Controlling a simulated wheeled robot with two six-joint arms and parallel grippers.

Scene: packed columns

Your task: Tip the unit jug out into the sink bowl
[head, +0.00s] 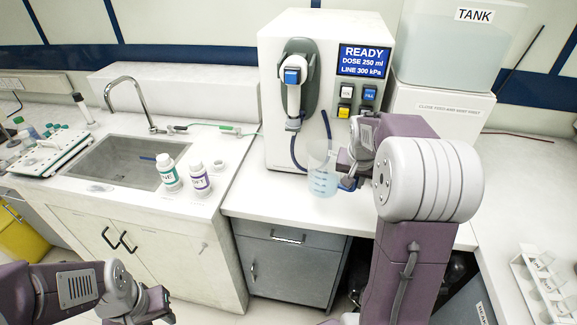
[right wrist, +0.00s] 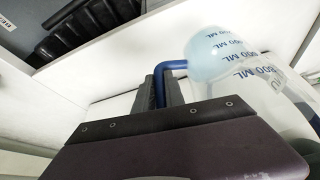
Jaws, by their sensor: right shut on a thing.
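The unit jug (head: 322,178) is clear with measure marks and a blue handle. It is upright at the counter's front, before the dispenser; I cannot tell whether its base touches the counter. Its lower part looks pale blue, like liquid. My right gripper (head: 347,182) is shut on the jug's handle, at the jug's right side. In the right wrist view the blue handle (right wrist: 172,67) runs between the fingers, beside the jug body (right wrist: 240,70). The sink bowl (head: 112,165) is to the left, a grey recessed basin. My left gripper (head: 150,304) is low at the left, away from everything; its jaws are unclear.
Two labelled bottles (head: 168,173) (head: 200,178) stand at the sink's right rim, between sink and jug. A tap (head: 132,90) arches over the sink's back. The dispenser (head: 275,60) stands behind the jug. A rack (head: 50,150) is left of the sink.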

